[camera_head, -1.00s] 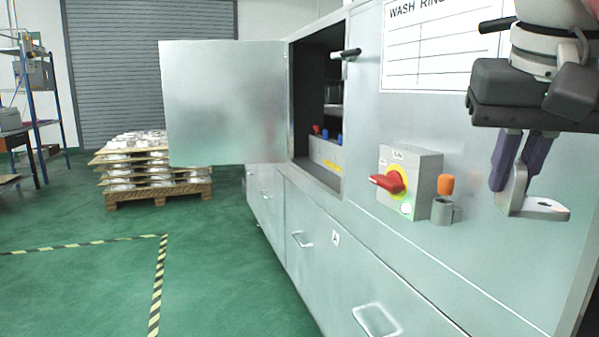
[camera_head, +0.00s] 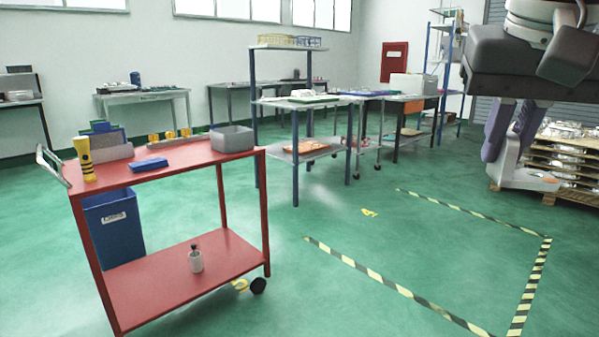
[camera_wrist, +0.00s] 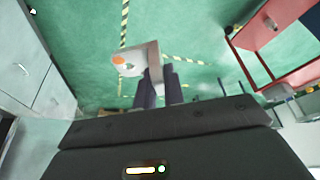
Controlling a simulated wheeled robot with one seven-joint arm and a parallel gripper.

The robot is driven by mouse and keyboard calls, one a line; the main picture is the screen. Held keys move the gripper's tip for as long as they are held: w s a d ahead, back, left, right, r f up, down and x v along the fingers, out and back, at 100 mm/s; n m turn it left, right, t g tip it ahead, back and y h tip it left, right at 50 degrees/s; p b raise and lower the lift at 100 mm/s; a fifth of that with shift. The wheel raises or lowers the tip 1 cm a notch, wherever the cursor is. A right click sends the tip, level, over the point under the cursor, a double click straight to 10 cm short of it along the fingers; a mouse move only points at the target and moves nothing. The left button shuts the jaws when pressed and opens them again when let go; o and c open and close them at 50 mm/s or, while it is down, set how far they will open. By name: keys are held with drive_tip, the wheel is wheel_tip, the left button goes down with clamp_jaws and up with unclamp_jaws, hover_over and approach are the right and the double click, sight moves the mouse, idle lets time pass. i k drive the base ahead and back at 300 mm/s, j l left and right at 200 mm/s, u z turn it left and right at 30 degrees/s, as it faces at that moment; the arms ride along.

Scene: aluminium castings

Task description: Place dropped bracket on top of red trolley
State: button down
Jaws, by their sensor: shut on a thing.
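My gripper (camera_head: 512,150) is at the upper right of the head view, shut on the bracket (camera_head: 530,180), a light grey L-shaped metal piece held in the air above the floor. In the wrist view the bracket (camera_wrist: 135,60) shows between the finger ends, with an orange spot on its flat face. The red trolley (camera_head: 180,163) stands at the left of the head view, well apart from my gripper. Its top carries several items. Part of the trolley also shows at the upper right of the wrist view (camera_wrist: 258,32).
On the trolley top are a yellow torch (camera_head: 84,160), a blue block (camera_head: 149,164) and a grey bin (camera_head: 232,139). A blue bin (camera_head: 113,227) hangs below the top. A pallet stack (camera_head: 570,165) stands right. Grey cabinets (camera_wrist: 35,75) are left in the wrist view. Open green floor lies between.

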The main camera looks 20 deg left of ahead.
sight(178, 158)
drive_tip(key=i+j+u, duration=0.5)
drive_tip(key=i+u, duration=0.3)
drive_tip(key=i+j+u, duration=0.1)
drive_tip(key=i+u, duration=0.3)
drive_tip(key=i+l+u, duration=0.15)
drive_tip(key=i+u, duration=0.3)
drive_tip(key=i+l+u, duration=0.4)
drive_tip(key=i, duration=0.25)
drive_tip(key=i+l+u, duration=0.45)
drive_tip(key=l, duration=0.3)
drive_tip(key=k+l+u, duration=0.15)
drive_tip(key=i+l, duration=0.05)
drive_tip(key=l, duration=0.05)
